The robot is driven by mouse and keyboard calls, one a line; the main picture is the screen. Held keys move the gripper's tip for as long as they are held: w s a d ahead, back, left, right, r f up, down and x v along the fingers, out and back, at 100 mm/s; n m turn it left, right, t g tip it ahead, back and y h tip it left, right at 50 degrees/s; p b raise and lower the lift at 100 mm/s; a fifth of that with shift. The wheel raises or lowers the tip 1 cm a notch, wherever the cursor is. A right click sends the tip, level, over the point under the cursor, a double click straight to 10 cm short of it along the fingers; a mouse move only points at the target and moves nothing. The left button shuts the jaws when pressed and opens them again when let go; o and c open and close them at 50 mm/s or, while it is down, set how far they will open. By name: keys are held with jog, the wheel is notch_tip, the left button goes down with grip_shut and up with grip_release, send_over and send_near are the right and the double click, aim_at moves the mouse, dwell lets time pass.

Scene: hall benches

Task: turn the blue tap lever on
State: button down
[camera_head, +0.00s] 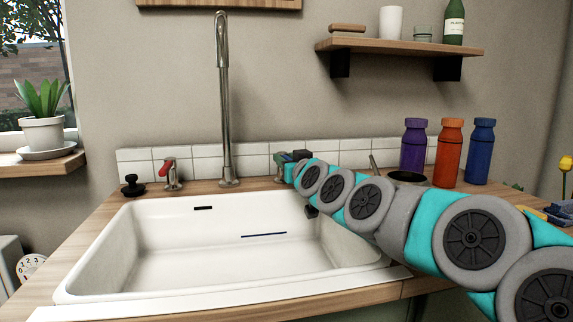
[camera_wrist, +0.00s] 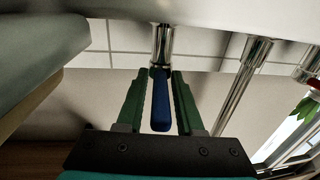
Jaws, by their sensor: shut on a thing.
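The blue tap lever (camera_wrist: 160,104) lies between the green fingers of my gripper (camera_wrist: 161,74) in the wrist view. It joins a chrome tap body (camera_wrist: 163,46) just beyond the fingertips. My gripper is shut on the lever, although slim gaps seem to show beside it from this angle. In the head view my gripper (camera_head: 290,158) is at the back edge of the sink, right of the tall spout (camera_head: 223,110). There my gripper and arm hide the blue lever and its tap.
The white sink (camera_head: 120,262) lies in front, left of my arm. A red-levered tap (camera_head: 167,170) and a black stopper (camera_head: 132,185) stand left of the spout. Purple (camera_head: 413,145), orange (camera_head: 449,152) and blue (camera_head: 481,152) bottles stand behind my arm, below a wall shelf (camera_head: 400,46).

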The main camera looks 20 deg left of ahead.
jog(key=c, duration=0.8)
grip_release()
jog(key=shift+a, duration=0.1)
jog(key=v, duration=0.8)
jog(key=shift+b, duration=0.3)
jog(key=shift+a, duration=0.1)
